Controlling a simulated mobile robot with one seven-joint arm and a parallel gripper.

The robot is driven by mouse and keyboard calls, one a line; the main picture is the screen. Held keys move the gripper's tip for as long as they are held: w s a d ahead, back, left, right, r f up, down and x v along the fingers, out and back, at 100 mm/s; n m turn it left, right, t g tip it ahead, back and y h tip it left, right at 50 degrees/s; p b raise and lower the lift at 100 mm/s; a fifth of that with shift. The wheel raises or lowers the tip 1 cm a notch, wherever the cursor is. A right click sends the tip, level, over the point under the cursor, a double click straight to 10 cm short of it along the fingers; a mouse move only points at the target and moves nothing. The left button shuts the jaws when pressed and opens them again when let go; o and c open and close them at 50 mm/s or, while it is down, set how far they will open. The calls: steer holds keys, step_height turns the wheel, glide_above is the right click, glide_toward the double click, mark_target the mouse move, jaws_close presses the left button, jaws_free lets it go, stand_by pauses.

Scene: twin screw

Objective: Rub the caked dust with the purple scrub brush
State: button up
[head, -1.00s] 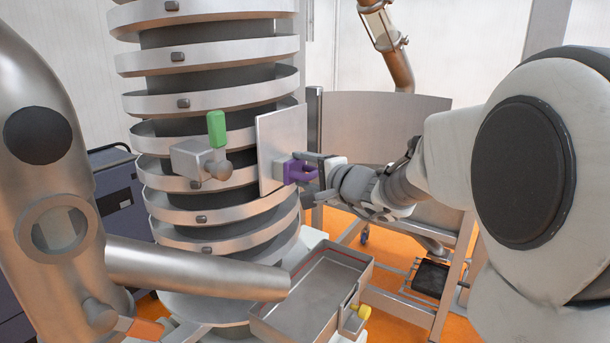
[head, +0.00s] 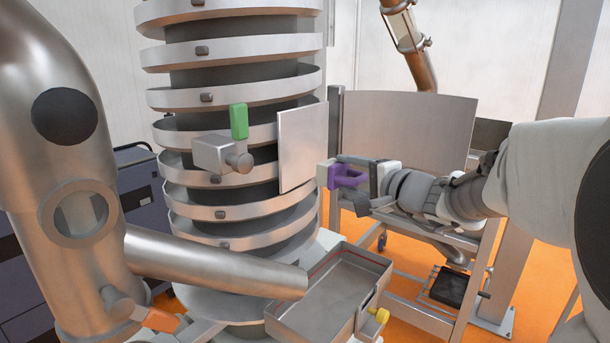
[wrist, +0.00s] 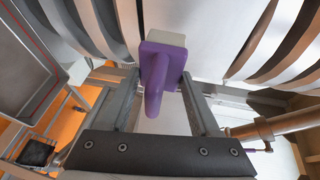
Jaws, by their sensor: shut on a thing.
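The purple scrub brush (head: 346,177) is held in my gripper (head: 366,174), with its pale bristle block facing left toward the flat grey plate (head: 302,147) on the spiral tower. A gap shows between the brush and the plate in the head view. In the wrist view the purple brush handle (wrist: 158,85) sits between the two fingers of my gripper (wrist: 161,92), its pale block pointing away from me. No caked dust can be made out on the side of the plate that shows; the face toward the brush is turned mostly away.
A large metal pipe (head: 200,262) is at the left. A metal frame stands behind my arm.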

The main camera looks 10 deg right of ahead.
mark_target(364, 179)
stand_by(0.3)
steer(key=shift+s+d, duration=0.65)
steer(key=shift+d, duration=0.1)
steer(key=shift+s+d, duration=0.35)
steer(key=shift+s, duration=0.1)
